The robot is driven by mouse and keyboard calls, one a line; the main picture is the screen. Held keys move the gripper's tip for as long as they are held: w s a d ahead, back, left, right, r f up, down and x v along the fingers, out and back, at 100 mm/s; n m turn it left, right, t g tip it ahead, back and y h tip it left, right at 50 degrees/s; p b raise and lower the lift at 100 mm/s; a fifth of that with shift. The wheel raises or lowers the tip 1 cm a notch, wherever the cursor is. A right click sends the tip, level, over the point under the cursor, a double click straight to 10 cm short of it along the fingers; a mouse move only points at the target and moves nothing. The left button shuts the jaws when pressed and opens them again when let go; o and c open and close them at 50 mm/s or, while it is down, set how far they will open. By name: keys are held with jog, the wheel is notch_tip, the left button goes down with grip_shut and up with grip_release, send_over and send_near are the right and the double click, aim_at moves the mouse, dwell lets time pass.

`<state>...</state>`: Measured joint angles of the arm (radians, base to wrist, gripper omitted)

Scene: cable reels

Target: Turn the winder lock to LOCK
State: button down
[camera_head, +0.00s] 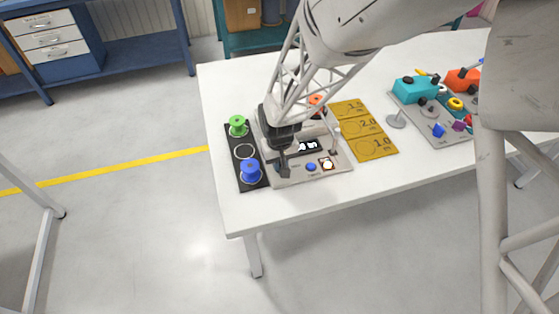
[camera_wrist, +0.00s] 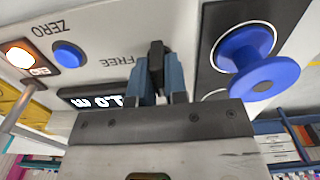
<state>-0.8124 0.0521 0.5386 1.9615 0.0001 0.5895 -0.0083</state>
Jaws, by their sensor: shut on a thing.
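The winder (camera_head: 325,173) is a pale grey box on the white table. Its winder lock (camera_wrist: 156,52) is a small black lever next to the printed word FREE, in the middle of the wrist view. My gripper (camera_wrist: 160,82) is shut on this lever, with one blue finger on each side of it. In the head view my gripper (camera_head: 285,172) reaches down onto the winder's front left part, and it hides the lever there. The word LOCK is not visible, and the fingers cover part of the panel around the lever.
A black strip with a blue reel (camera_head: 251,171) and a green reel (camera_head: 237,125) lies left. Yellow marked plates (camera_head: 376,148) lie right.

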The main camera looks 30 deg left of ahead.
jog(key=c, duration=1.2)
grip_release()
jog(key=shift+r, duration=3.5)
